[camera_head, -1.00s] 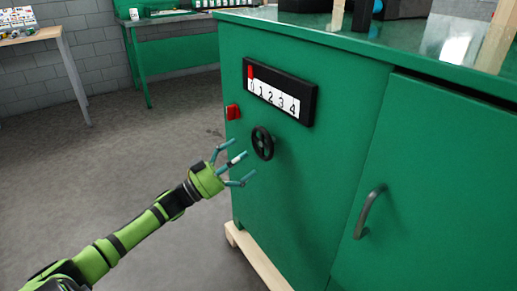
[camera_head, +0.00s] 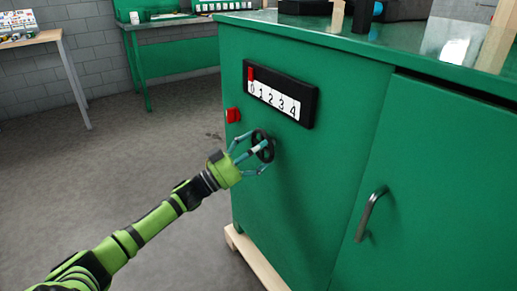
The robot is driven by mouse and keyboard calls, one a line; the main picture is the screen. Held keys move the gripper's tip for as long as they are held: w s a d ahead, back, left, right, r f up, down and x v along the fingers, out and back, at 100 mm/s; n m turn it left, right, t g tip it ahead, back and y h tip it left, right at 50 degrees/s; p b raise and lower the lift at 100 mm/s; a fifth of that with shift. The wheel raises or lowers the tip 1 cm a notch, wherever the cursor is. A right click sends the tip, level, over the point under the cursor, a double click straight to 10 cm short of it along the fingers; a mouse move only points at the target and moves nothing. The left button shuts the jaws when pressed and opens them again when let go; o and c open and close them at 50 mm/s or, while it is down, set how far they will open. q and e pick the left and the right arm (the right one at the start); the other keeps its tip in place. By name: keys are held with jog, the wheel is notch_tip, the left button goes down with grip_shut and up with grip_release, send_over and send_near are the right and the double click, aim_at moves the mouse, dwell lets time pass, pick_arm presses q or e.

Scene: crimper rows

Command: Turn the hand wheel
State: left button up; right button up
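The hand wheel (camera_head: 268,152) is small, black and round, on the front of the green cabinet (camera_head: 310,180). Above it is a black-framed scale (camera_head: 274,95) marked 0 to 4, with a red marker at 0. My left gripper (camera_head: 256,153) is at the wheel, its teal fingers spread around the wheel's left side and overlapping it in the picture. Whether the fingers touch or grip the rim cannot be told. My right gripper is not in view.
A red knob (camera_head: 232,115) sits on the cabinet to the upper left of the wheel. A grey door handle (camera_head: 370,213) sticks out at the right. A pale wooden skid (camera_head: 256,259) runs under the cabinet. The floor at left is clear.

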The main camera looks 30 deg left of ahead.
pick_arm(q)
jog(key=shift+d+m+g, duration=0.1)
jog(key=shift+m+g, duration=0.2)
jog(key=shift+m, duration=0.4)
jog(key=shift+s+r+m+g+y+p, duration=0.15)
jog(key=shift+m+g+p, duration=0.9)
jog(key=shift+m, duration=3)
jog(key=shift+w+r+m+g+y+p, duration=0.1)
jog(key=shift+m+g+y+p, duration=0.3)
jog(key=shift+m+g, duration=2.35)
jog(key=shift+s+r+m+y+p, duration=0.1)
jog(key=shift+m+p, duration=0.85)
jog(key=shift+m, duration=4.35)
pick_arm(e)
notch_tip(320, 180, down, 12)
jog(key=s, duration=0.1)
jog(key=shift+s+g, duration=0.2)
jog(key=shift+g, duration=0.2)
